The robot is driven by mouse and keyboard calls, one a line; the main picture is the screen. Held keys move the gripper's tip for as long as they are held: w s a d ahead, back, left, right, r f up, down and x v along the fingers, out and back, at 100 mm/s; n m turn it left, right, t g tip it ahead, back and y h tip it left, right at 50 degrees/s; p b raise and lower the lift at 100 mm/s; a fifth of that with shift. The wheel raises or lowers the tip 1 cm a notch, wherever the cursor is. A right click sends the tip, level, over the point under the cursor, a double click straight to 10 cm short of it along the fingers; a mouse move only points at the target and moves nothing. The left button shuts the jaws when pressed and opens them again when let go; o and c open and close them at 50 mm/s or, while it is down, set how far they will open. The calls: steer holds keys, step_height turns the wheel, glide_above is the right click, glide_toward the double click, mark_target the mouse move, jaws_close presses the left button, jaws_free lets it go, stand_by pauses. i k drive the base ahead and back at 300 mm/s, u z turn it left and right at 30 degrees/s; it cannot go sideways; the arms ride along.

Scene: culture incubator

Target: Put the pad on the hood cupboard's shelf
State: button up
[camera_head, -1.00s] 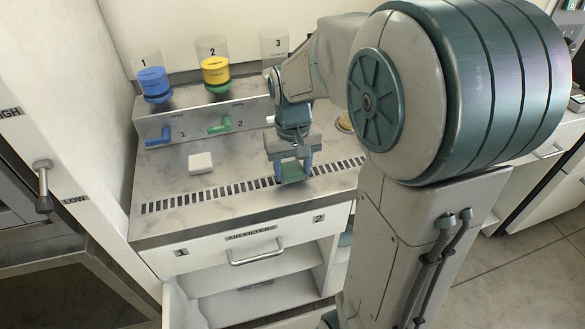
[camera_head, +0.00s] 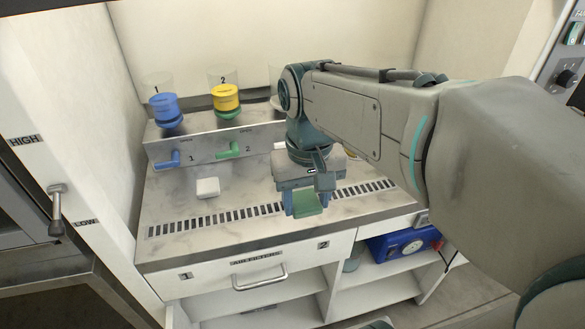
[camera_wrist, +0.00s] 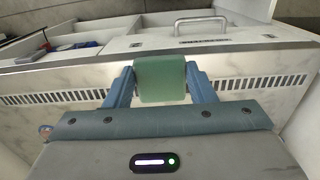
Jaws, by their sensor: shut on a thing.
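The pad is a green block (camera_head: 307,203), held between the two blue fingers of my gripper (camera_head: 304,204). In the wrist view the green pad (camera_wrist: 160,78) sits squarely between the fingertips, and my gripper (camera_wrist: 160,82) is shut on it. In the head view they are above the front part of the marble worktop, near the slotted vent strip. The hood cupboard (camera_head: 250,270) is below the worktop, with open white shelves (camera_head: 265,312) on the left and another shelf (camera_head: 385,268) on the right. The shelves' depths are partly hidden.
A white block (camera_head: 207,187) lies on the worktop (camera_head: 165,205). Blue (camera_head: 166,108) and yellow (camera_head: 226,97) containers stand on the back ledge above levers. A blue device (camera_head: 405,243) occupies the right compartment's upper part.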

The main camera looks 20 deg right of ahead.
mark_target(290, 279)
steer(key=k, duration=1)
